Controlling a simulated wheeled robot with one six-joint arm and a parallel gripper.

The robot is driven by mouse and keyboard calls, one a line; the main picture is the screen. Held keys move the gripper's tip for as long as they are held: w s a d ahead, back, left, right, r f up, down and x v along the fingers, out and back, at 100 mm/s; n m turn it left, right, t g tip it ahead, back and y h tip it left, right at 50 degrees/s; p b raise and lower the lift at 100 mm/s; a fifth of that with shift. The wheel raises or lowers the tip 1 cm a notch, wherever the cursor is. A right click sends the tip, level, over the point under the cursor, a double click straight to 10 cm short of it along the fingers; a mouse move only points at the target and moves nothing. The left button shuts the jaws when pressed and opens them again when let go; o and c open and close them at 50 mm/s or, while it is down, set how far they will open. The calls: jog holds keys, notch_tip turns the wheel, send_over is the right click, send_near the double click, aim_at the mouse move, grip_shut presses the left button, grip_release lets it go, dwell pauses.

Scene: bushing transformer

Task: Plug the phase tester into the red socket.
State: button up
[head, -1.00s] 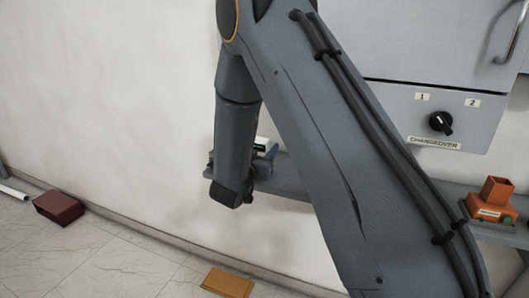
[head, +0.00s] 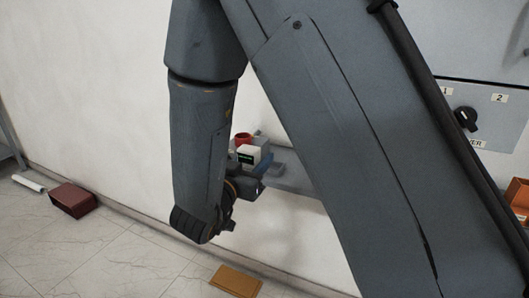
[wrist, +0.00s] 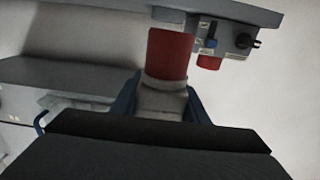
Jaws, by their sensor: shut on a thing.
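My gripper (head: 258,176) is shut on a pale box-like body (head: 249,154) with a dark face and green marking, which looks like the phase tester. In the wrist view the blue fingers of my gripper (wrist: 160,103) stand on both sides of its pale body (wrist: 161,99). A red cylinder (wrist: 168,53) rises directly beyond that body; I cannot tell whether it is part of it or separate. A red round piece (head: 243,138) also shows just above the pale body in the head view. A smaller red piece (wrist: 210,61) sits beside a grey fitting. Which red part is the socket is unclear.
The grey fitting (wrist: 236,40) with blue and black knobs adjoins a grey ledge (wrist: 225,8). A grey shelf (head: 294,179) runs along the wall behind my arm. A dark red box (head: 73,200) and tan board (head: 236,281) lie on the floor.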

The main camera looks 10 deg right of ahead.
aim_at(252, 146)
jog(key=shift+s+a+r, duration=0.15)
jog(key=shift+s+a, duration=0.2)
jog(key=shift+s, duration=0.2)
jog(key=shift+r+p, duration=0.25)
jog(key=shift+p, duration=0.1)
jog(key=shift+r+p, duration=1.85)
jog(key=shift+r, duration=0.1)
jog(key=shift+a+r, duration=0.1)
